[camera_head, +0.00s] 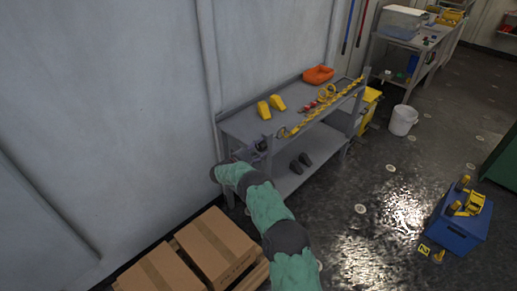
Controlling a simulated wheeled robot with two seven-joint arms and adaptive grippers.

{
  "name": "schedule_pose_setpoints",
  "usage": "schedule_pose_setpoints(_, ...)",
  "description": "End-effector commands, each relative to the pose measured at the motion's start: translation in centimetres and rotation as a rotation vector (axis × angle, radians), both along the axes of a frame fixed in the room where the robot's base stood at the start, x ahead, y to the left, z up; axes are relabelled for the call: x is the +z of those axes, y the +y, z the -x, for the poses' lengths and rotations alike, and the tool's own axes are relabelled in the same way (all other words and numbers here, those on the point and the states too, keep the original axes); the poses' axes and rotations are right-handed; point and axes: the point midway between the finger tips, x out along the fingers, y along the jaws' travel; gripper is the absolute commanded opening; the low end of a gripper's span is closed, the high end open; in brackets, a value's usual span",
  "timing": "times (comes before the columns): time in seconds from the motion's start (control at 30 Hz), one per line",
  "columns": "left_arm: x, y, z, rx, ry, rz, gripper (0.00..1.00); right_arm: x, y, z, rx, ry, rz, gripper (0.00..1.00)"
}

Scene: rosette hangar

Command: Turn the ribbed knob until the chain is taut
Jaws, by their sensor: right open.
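A yellow chain (318,112) lies along the front edge of the grey workbench (240,126), from near its middle to its far right end. Its links look laid out in a line; I cannot tell how tight it is. My right arm, in a green sleeve, reaches up from the bottom to the bench's near left end. My right gripper (261,146) is open there, small and dark against the bench edge. I cannot make out the ribbed knob; it may be hidden by the gripper or too small. My left gripper is not in view.
Two yellow blocks (270,106) and an orange tray (318,75) sit on the bench. Dark shoe-like items (300,163) lie on its lower shelf. Cardboard boxes (215,245) stand at bottom left. A white bucket (403,120) and a blue box (455,222) stand on open floor.

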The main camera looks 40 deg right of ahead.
Motion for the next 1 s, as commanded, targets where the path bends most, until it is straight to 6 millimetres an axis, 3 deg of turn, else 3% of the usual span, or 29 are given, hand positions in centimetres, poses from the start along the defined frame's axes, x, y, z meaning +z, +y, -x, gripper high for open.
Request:
schedule_pose_setpoints(0.27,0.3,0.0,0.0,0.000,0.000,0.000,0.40,0.0,0.0,0.0,0.000,0.112,0.010,0.65)
schedule_pose_setpoints(0.7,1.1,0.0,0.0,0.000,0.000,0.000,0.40,0.0,0.0,0.0,0.001,0.618,0.052,0.65)
schedule_pose_setpoints(1.0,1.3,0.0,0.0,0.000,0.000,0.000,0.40,0.0,0.0,0.0,0.000,0.781,0.067,0.65)
